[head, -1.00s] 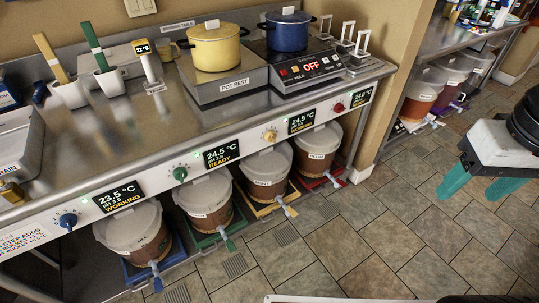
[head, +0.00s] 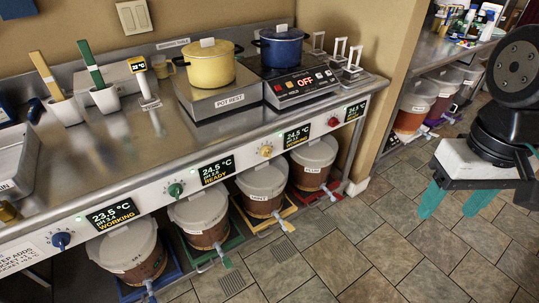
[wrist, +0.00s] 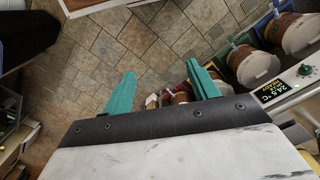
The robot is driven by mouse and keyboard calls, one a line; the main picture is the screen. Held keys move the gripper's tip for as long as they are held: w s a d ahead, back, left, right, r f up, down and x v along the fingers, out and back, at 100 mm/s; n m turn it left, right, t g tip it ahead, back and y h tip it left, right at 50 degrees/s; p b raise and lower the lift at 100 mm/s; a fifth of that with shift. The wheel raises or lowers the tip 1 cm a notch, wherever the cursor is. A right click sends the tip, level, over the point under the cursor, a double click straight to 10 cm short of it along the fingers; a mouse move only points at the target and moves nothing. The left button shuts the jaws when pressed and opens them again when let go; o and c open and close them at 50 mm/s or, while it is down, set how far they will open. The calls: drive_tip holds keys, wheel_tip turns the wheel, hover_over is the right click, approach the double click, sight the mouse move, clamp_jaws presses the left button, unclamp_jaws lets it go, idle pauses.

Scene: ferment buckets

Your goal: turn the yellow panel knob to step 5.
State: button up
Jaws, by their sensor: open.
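The yellow knob (head: 265,151) sits on the white front panel of the steel counter in the head view, left of a dark display reading 24.5 °C. Its step marks are too small to read. My gripper (head: 453,205), with teal fingers, is at the right of the head view, well apart from the knob, over the tiled floor. In the wrist view my gripper (wrist: 165,95) shows its two teal fingers spread wide with nothing between them. The yellow knob cannot be made out in the wrist view.
A blue knob (head: 61,240), a green knob (head: 176,190) and a red knob (head: 333,122) share the panel. Several lidded buckets stand below it, with spouts jutting out. A wall end (head: 395,90) separates this counter from another at right. The floor in front (head: 330,240) is clear.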

drive_tip(key=w+a+f+n+g, duration=0.1)
drive_tip(key=w+a+f+n, duration=0.1)
drive_tip(key=w+f, duration=0.65)
drive_tip(key=n+t+y, duration=0.8)
drive_tip(key=t+y, duration=0.3)
drive_tip(key=t, duration=0.5)
approach(269, 154)
drive_tip(key=x, duration=0.9)
drive_tip(key=shift+w+a+f, duration=0.1)
drive_tip(key=shift+w+a, duration=0.05)
drive_tip(key=shift+w, duration=0.15)
drive_tip(key=shift+c, duration=0.2)
drive_tip(key=c, duration=0.9)
